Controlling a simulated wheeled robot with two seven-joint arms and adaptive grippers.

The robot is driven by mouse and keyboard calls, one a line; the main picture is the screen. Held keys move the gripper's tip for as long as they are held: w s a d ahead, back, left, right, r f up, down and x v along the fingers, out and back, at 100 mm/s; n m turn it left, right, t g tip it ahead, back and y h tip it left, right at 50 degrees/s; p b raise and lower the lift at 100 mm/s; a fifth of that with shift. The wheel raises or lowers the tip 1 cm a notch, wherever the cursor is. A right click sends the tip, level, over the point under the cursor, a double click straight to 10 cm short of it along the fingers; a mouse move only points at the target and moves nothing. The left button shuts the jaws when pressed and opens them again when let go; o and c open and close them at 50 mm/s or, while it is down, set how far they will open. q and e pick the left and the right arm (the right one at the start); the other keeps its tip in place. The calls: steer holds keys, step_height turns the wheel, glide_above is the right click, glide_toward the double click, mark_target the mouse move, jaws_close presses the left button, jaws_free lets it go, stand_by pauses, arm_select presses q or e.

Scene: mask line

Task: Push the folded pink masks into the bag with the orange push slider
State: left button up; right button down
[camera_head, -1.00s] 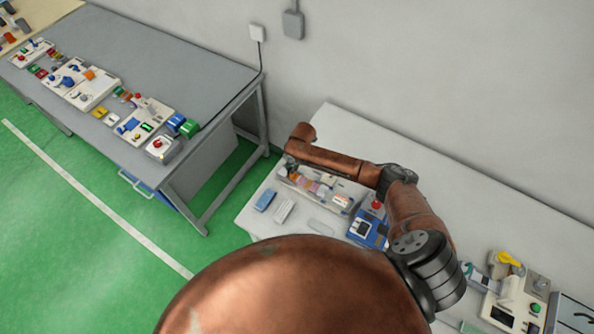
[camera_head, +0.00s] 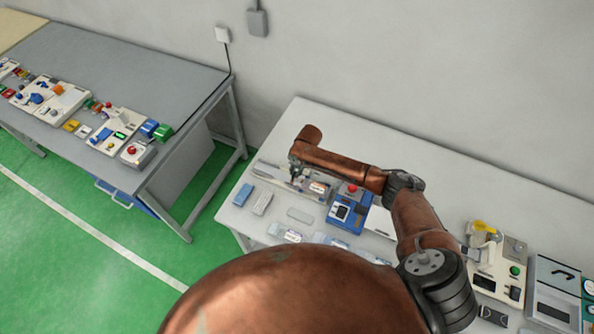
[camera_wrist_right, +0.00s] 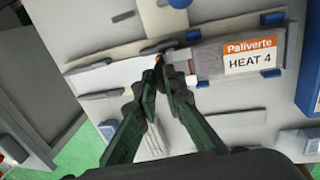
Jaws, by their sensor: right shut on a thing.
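My right gripper (camera_wrist_right: 160,74) is shut at the fixture's channel in the right wrist view; in the head view it (camera_head: 296,172) hangs over the bench fixture. A small orange part of the push slider (camera_wrist_right: 151,50) shows just beyond the fingertips; the fingers hide most of it. A clear bag (camera_wrist_right: 209,60) with an orange-and-white "HEAT 4" label (camera_wrist_right: 250,56) lies to the right of the fingertips. The white channel (camera_wrist_right: 112,77) left of them looks empty. I cannot make out the pink masks clearly. My left gripper is not in view.
A blue device with a red button (camera_head: 348,210) stands right of the fixture. A blue block (camera_head: 243,194) and a grey block (camera_head: 262,203) lie in front. More equipment (camera_head: 497,265) is at the right. A second bench (camera_head: 130,65) stands left across a gap.

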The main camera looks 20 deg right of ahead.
mark_target(301, 181)
steer(key=c, duration=2.5)
jaws_free()
steer(key=shift+s+d+f, duration=0.15)
steer(key=shift+s+d, duration=0.05)
steer(key=shift+s, duration=0.05)
steer(key=shift+o, duration=1.9)
steer(key=shift+s, duration=0.1)
steer(key=shift+o, duration=0.5)
steer(key=shift+w, duration=0.2)
steer(key=shift+r, duration=0.35)
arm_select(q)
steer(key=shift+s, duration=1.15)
arm_select(e)
step_height(301, 181, up, 11)
steer(key=s+d, duration=0.1)
steer(key=shift+s+d, duration=0.3)
steer(key=shift+s, duration=0.05)
